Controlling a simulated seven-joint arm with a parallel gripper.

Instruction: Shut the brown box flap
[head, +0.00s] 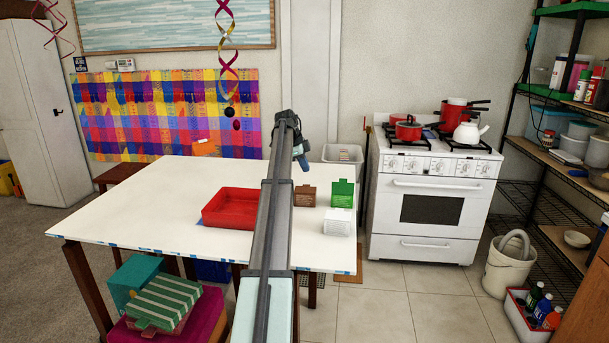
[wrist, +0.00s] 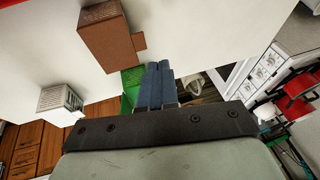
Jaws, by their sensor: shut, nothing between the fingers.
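The small brown box (head: 304,199) stands on the white table (head: 150,200), just right of my arm in the head view. In the wrist view the brown box (wrist: 108,42) is at upper left, and a small brown tab (wrist: 139,42) sticks out from its right edge. How far its flap is open I cannot tell. My gripper (head: 303,165) is above the table, behind the brown box in the head view. Its blue fingers (wrist: 158,70) are together and empty, apart from the box in the picture.
A green box (head: 342,192) and a white box (head: 337,222) stand to the right of the brown one. A red tray (head: 228,208) lies left of my arm. The table's left part is clear. A white stove (head: 430,190) stands beyond the table at right.

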